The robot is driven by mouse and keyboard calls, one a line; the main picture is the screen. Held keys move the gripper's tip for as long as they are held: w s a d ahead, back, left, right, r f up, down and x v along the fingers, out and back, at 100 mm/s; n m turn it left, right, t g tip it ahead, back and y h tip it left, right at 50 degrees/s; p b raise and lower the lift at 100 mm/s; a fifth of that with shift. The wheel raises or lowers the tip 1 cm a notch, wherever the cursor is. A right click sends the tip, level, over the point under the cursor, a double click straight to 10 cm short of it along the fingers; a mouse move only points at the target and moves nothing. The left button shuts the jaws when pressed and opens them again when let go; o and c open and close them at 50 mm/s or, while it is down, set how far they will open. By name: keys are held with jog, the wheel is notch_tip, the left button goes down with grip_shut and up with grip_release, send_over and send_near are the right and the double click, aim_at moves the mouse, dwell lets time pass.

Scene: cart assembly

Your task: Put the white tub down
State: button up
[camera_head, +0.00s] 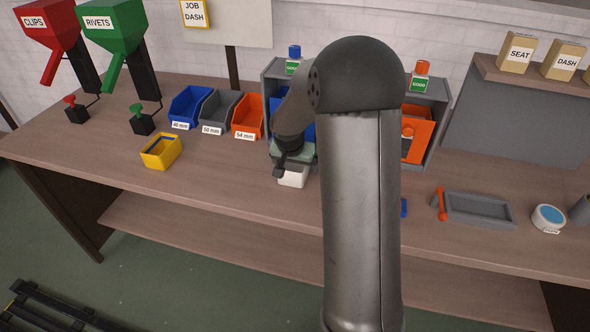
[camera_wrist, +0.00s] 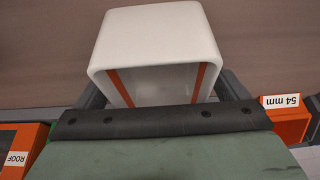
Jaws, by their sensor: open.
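The white tub (camera_head: 293,177) is at the bench top in front of the grey rack, partly hidden by my gripper (camera_head: 287,163). In the wrist view the tub (camera_wrist: 158,38) has its open mouth towards the camera, and two orange strips show in that mouth. The dark fingers of my gripper (camera_wrist: 160,92) stand on either side of the tub; it is open around it. I cannot tell whether either finger still touches the tub. The tub's base is hidden in the wrist view and looks at or very near the wood in the head view.
The grey rack (camera_head: 440,92) with bins stands just behind. Blue, grey and orange (camera_head: 248,115) bins stand to the left, and a yellow bin (camera_head: 161,151) nearer the edge. A grey tray (camera_head: 480,209) and a round tin (camera_head: 548,218) are at right. Bench front-left is clear.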

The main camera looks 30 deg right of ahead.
jog(key=c, duration=1.2)
jog(key=shift+o, duration=0.2)
